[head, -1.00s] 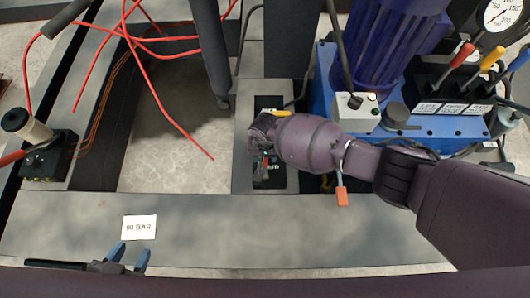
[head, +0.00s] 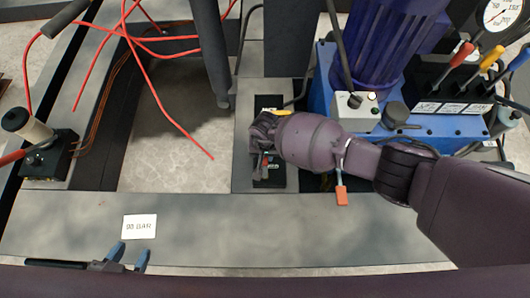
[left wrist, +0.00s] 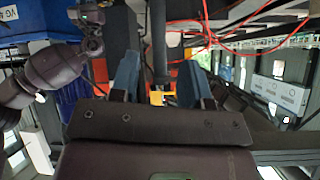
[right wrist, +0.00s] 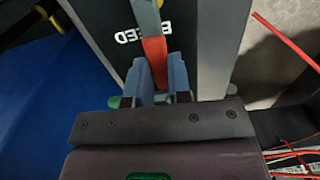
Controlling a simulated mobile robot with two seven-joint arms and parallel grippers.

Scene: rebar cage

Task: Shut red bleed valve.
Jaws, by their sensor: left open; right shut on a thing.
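The red bleed valve handle (right wrist: 154,50) stands between the blue fingers of my right gripper (right wrist: 157,72) in the right wrist view, beside printed lettering ending in "EED" on a dark plate (right wrist: 122,37). My right gripper is shut on this handle. In the head view my right gripper (head: 262,165) is over the black valve plate (head: 270,181). A bit of red shows by the fingers; my wrist hides most of the valve. My left gripper (head: 130,257) is open and empty at the lower left, near the beam's front edge; its fingers also show apart in the left wrist view (left wrist: 158,80).
A white "90 BAR" card (head: 140,227) lies on the grey beam (head: 330,228). A blue pump unit (head: 400,138) with coloured levers and a gauge (head: 503,15) stands right. Red hoses (head: 165,110) cross the left side. An orange tag (head: 342,196) hangs below my right arm.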

